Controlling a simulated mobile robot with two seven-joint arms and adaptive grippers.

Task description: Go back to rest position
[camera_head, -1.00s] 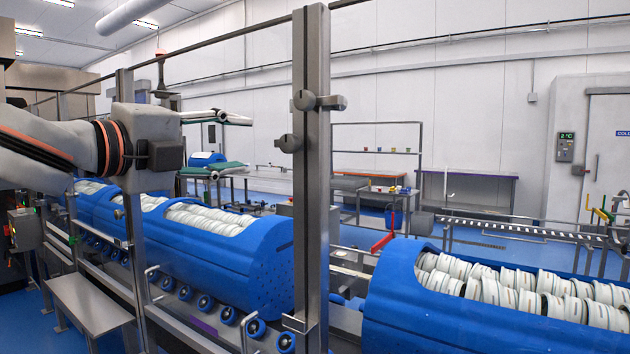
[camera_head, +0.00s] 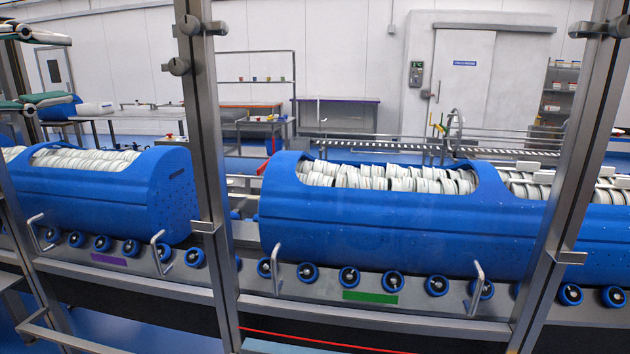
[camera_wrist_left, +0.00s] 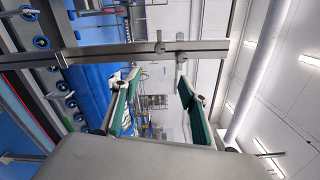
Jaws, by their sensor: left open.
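My left gripper (camera_head: 68,68) shows at the left edge of the head view, with its two green-padded fingers spread apart and nothing between them. Its palm and arm are outside that view. In the left wrist view the same gripper (camera_wrist_left: 157,82) is open and empty, its fingers in front of a steel rail and a white wall. My right gripper is in neither view.
Steel posts (camera_head: 208,150) stand close in front. Behind them, blue tub carriers (camera_head: 360,225) full of white tubs rest on a conveyor (camera_head: 150,275) with blue rollers. Benches, a cold-room door (camera_head: 460,85) and shelves stand farther back.

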